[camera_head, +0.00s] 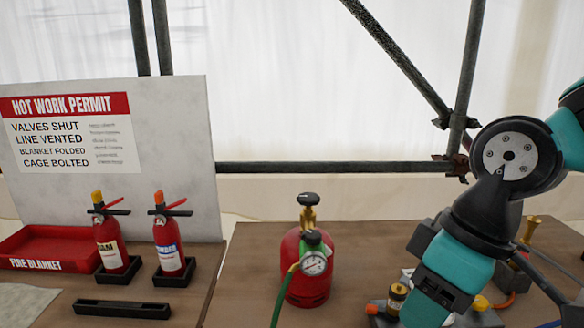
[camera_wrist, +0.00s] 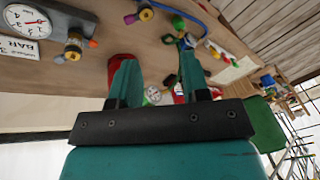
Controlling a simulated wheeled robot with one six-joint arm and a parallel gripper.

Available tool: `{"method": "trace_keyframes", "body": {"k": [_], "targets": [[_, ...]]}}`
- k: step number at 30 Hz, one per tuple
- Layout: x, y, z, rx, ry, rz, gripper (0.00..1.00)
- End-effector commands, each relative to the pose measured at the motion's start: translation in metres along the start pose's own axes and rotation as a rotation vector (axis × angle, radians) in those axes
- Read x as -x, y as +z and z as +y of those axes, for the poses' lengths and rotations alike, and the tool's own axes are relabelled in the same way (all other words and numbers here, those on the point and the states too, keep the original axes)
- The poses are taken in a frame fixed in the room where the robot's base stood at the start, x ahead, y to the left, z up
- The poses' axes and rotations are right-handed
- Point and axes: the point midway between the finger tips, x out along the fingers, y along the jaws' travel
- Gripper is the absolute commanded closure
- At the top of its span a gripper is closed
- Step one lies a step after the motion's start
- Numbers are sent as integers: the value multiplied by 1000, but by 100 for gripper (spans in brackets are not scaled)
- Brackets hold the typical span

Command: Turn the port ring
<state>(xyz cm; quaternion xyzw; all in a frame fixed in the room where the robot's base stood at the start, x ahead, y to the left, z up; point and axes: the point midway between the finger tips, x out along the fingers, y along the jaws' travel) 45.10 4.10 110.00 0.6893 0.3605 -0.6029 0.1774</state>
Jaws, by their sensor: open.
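I cannot tell for sure which part is the port ring. A fitting with a dark and brass band (camera_head: 397,293) and an orange knob stands beside my arm at the lower right of the head view. In the wrist view, a brass-and-dark fitting with an orange tip (camera_wrist: 73,48) sits beside a gauge block, and another brass fitting (camera_wrist: 145,13) is at the top. My gripper (camera_wrist: 157,68) is open, with teal fingers apart and nothing seen held. Its fingertips are hidden in the head view, where my arm covers part of the fittings.
A red gas cylinder (camera_head: 307,268) with a green-rimmed gauge (camera_head: 314,263) and hose stands mid-table. Two fire extinguishers (camera_head: 109,242) (camera_head: 168,246), a red tray (camera_head: 45,245) and a permit board (camera_head: 165,145) are left. A pressure gauge (camera_wrist: 26,19) shows in the wrist view. Scaffold poles stand behind.

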Motion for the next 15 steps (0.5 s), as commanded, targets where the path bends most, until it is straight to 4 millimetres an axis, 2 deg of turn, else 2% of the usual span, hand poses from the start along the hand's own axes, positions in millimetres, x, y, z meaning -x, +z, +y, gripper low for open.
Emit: {"method": "trace_keyframes", "body": {"k": [1, 5, 15], "targets": [[1, 13, -15, -55, -20, 18, 57], [-1, 31, -36, -152, -60, 39, 57], [-2, 34, -39, -175, -68, 41, 57]]}}
